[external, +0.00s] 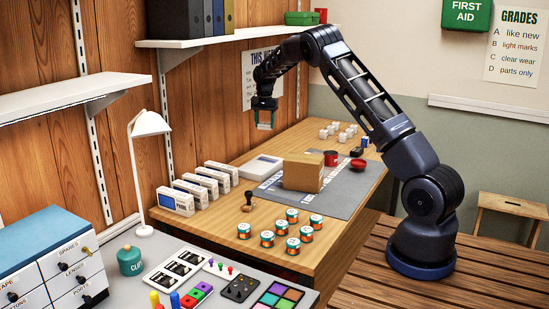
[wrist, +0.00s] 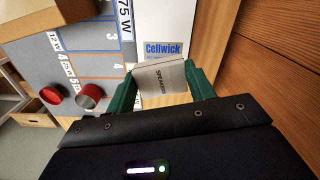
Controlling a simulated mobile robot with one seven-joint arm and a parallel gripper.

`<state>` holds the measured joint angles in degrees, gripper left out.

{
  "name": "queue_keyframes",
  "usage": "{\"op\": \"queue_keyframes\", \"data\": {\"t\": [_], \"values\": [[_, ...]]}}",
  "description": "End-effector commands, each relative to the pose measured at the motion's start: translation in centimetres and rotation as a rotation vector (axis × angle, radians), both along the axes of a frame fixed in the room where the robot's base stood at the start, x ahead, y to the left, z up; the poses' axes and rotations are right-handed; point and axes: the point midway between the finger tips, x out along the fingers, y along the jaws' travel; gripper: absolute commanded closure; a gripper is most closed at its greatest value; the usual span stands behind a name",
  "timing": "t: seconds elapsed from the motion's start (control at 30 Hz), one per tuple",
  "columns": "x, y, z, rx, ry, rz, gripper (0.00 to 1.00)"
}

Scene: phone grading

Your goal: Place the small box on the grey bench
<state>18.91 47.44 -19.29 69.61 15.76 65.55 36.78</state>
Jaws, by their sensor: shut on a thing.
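My gripper (external: 265,121) is raised above the far end of the wooden table, near the wall. Its green fingers are shut on a small box (wrist: 160,78), which is pale with dark print in the wrist view and held between the fingertips. In the external view the box is tiny and mostly hidden by the fingers. The grey bench (external: 172,243) is at the front left, well apart from the gripper. It carries trays, pegs and a green pot, with a small bare strip behind them.
The wooden table (external: 225,222) holds a grey mat (external: 345,205) with a cardboard box (external: 302,172), a white Cellwick box (wrist: 163,45), several phone boxes and several tins. A white lamp (external: 149,125) stands at the bench's back edge. A shelf (external: 215,38) overhangs the left side.

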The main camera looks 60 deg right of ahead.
Motion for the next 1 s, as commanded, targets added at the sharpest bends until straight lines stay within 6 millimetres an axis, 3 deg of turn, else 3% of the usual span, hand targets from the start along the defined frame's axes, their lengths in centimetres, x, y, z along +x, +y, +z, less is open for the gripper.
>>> {"op": "queue_keyframes", "data": {"t": [0.03, 0.2, 0.4, 0.57, 1.0], "values": [[-0.5, -2.3, 0.1, -0.003, -0.001, -0.042, 0.68], [-1.9, -7.9, 0.4, -0.004, 0.001, -0.164, 0.68], [-3.0, -11.2, 0.6, -0.005, 0.001, -0.238, 0.68], [-3.2, -11.7, -0.8, -0.003, 0.004, -0.252, 0.68], [-3.2, -11.6, -10.2, -0.003, 0.004, -0.251, 0.68]]}}
